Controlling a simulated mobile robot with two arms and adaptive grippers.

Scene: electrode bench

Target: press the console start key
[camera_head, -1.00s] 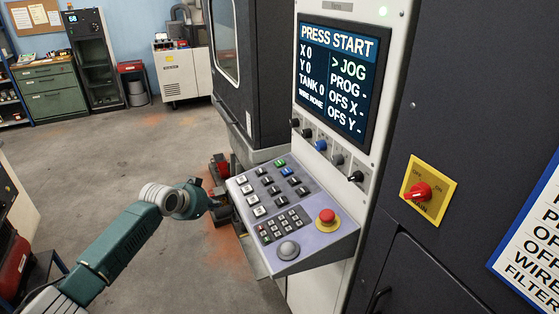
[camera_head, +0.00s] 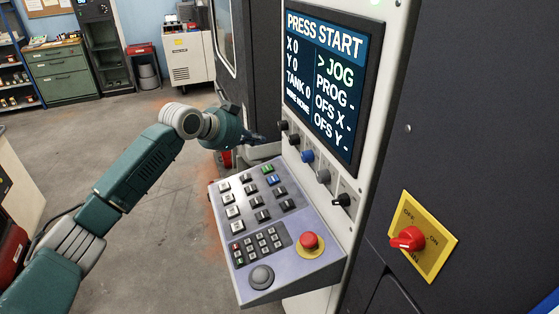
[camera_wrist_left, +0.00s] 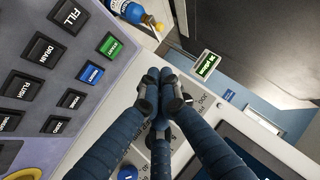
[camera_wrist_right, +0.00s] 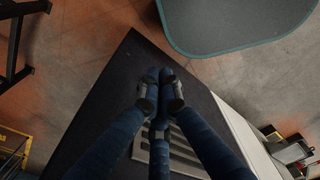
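The console panel (camera_head: 285,217) slopes out below the screen, with rows of keys. Its green key (camera_head: 267,169) is in the top row, above a blue key (camera_head: 272,180). In the left wrist view the green key (camera_wrist_left: 111,45) is left of the fingers, beside the blue key (camera_wrist_left: 90,73); its label is too small to read surely. My left gripper (camera_head: 257,138) is above and behind the panel's far edge, apart from the green key. Its fingertips (camera_wrist_left: 163,88) are together and empty. My right gripper (camera_wrist_right: 160,88) shows only in its wrist view, fingers together and empty.
The screen (camera_head: 325,80) reads PRESS START. A row of knobs (camera_head: 307,156) lies between screen and panel, close to my left gripper. A red stop button (camera_head: 308,241) and a red rotary switch (camera_head: 407,239) are to the right. A dark surface (camera_wrist_right: 115,110) lies under my right gripper.

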